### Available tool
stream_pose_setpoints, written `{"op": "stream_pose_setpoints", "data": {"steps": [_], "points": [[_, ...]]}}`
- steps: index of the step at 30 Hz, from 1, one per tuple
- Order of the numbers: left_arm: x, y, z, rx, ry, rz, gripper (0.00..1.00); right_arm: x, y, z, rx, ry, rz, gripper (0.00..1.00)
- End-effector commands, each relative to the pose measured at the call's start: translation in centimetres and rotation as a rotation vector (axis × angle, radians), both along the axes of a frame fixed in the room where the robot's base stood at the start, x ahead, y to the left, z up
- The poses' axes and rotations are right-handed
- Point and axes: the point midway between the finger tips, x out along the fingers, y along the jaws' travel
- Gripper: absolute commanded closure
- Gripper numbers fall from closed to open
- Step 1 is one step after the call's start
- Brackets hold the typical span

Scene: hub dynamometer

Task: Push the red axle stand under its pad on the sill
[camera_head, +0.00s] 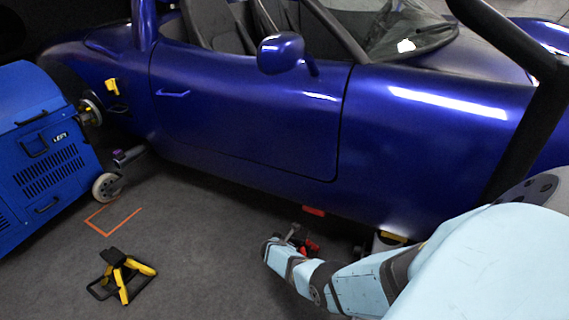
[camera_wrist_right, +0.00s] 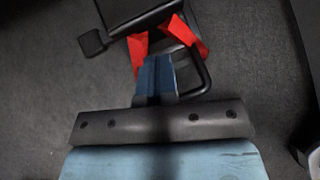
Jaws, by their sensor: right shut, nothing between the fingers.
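The red axle stand (camera_head: 311,247) is on the grey floor beside the car, low and partly hidden behind my right gripper. A red pad (camera_head: 314,210) is on the lower edge of the blue car's sill, a little above and beyond the stand. In the right wrist view the stand's red legs (camera_wrist_right: 183,32) and black frame (camera_wrist_right: 206,82) are just ahead of the fingers. My right gripper (camera_wrist_right: 157,62) is shut and empty, with its fingertips close against the stand; I cannot tell whether they touch. It also shows in the head view (camera_head: 292,231). My left gripper is out of view.
The blue car (camera_head: 240,120) fills the back. A yellow axle stand (camera_head: 122,275) stands on the open floor at left, near an orange corner mark (camera_head: 108,220). A blue dynamometer unit (camera_head: 45,150) on wheels is at far left. A yellow pad (camera_head: 393,237) shows beyond my right arm.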

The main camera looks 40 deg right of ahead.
Motion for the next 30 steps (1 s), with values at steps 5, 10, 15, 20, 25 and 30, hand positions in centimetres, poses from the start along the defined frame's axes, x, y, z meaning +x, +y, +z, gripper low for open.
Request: {"op": "stream_pose_setpoints", "data": {"steps": [5, 10, 15, 20, 25, 30], "points": [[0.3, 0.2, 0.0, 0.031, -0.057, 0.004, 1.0, 0.5, -2.7, 0.1, -0.002, -0.002, -0.004, 1.0], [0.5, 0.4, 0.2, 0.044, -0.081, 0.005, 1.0, 0.7, -3.5, 0.2, -0.001, -0.002, -0.001, 1.0], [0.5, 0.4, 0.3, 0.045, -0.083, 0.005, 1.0, 0.7, -3.6, 0.3, -0.001, -0.002, -0.001, 1.0], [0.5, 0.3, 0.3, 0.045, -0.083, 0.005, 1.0, 0.7, -3.6, 0.3, -0.001, -0.002, -0.001, 1.0], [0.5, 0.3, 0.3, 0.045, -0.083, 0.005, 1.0, 1.3, -3.8, 0.2, 0.003, -0.004, 0.013, 1.0], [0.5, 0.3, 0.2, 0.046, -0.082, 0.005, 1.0, 1.9, -5.1, 0.1, 0.009, -0.008, 0.027, 1.0]]}}
